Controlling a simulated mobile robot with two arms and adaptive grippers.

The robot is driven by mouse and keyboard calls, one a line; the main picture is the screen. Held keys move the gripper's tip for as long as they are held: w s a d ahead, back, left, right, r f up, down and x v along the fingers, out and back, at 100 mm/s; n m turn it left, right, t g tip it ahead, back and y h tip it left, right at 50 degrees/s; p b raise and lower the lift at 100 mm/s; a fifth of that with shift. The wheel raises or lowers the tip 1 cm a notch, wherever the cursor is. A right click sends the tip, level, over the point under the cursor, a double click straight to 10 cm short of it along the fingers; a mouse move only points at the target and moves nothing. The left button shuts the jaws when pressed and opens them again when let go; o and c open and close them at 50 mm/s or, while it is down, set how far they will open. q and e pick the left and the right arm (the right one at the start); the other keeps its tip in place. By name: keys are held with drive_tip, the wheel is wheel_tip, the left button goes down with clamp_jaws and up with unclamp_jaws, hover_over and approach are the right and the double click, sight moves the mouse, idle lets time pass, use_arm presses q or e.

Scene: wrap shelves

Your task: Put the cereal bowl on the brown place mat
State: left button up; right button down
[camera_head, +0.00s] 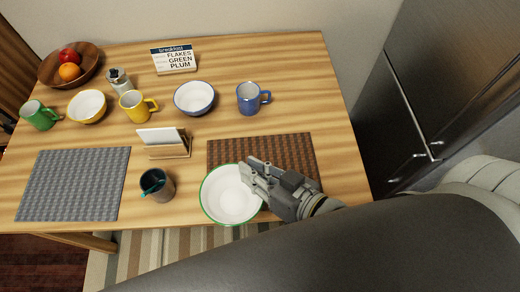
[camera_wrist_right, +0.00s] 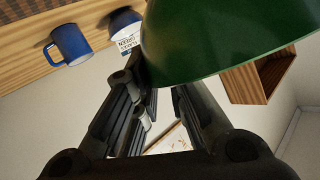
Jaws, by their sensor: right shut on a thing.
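A white bowl with a green rim (camera_head: 228,197) is held by my right gripper (camera_head: 258,177) at its right side, and its green outside (camera_wrist_right: 215,40) fills the top of the right wrist view. My right gripper (camera_wrist_right: 160,105) is shut on this bowl. The bowl overlaps the left front part of the brown place mat (camera_head: 265,148) and hides part of the table's front edge; its height above the table is hard to tell. A breakfast sign (camera_head: 174,59) reads FLAKES, GREEN, PLUM. My left gripper is not in view.
A grey mat (camera_head: 75,183) lies far left. Other bowls, mugs and a fruit bowl (camera_head: 70,66) stand behind. The mat's right part is bare under my gripper.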

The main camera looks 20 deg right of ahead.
drive_tip(key=w+d+f, duration=0.1)
drive_tip(key=w+f, duration=0.2)
drive_tip(key=w, duration=0.1)
drive_tip(key=w+d+f, duration=0.1)
drive_tip(key=w+f, duration=0.2)
drive_tip(key=w, duration=0.1)
drive_tip(key=w+d+f, duration=0.1)
drive_tip(key=w+f, duration=0.2)
drive_tip(key=w, duration=0.1)
drive_tip(key=shift+w+d+f+b, duration=0.3)
drive_tip(key=shift+w+d, duration=0.05)
drive_tip(key=shift+f, duration=1.6)
drive_tip(key=c, duration=1.5)
unclamp_jaws()
drive_tip(key=shift+f, duration=0.1)
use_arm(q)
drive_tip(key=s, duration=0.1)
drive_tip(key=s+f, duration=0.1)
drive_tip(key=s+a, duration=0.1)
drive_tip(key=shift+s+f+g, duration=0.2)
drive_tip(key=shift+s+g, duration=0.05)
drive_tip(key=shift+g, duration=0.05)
use_arm(e)
drive_tip(key=shift+o, duration=0.4)
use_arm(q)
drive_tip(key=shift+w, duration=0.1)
